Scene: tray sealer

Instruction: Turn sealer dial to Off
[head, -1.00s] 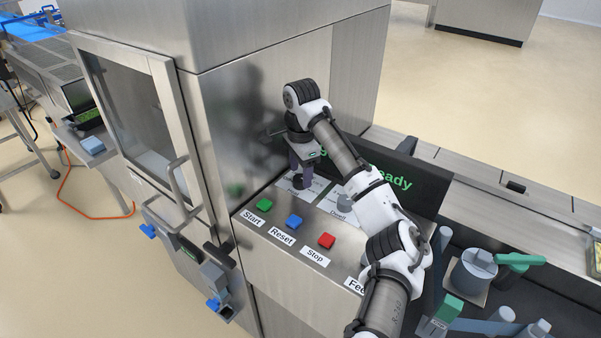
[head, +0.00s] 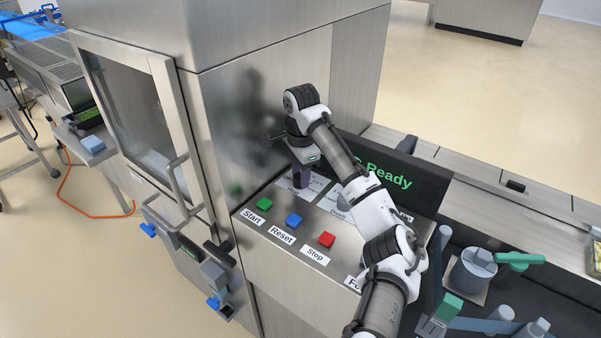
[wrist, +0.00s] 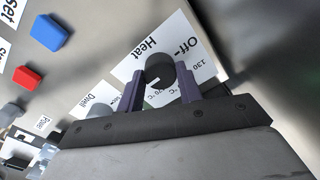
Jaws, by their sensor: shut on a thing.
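The heat dial (wrist: 161,69) is a dark round knob on a white card marked Heat, Off and temperatures, in the wrist view. My gripper (wrist: 161,84) has its two purple fingers on either side of the knob and is shut on it. A short white mark shows low on the knob; the Off label (wrist: 190,46) lies to its upper right. I cannot tell exactly which label the mark points to. In the head view my gripper (head: 303,177) reaches down onto the panel's back left, and its fingers hide the dial.
Green Start (head: 264,204), blue Reset (head: 294,220) and red Stop (head: 327,240) buttons sit in front of my gripper. A Dwell dial (wrist: 100,110) is beside the heat dial. The steel cabinet wall (head: 225,120) rises close on the left. A display (head: 390,178) reading Ready stands behind my arm.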

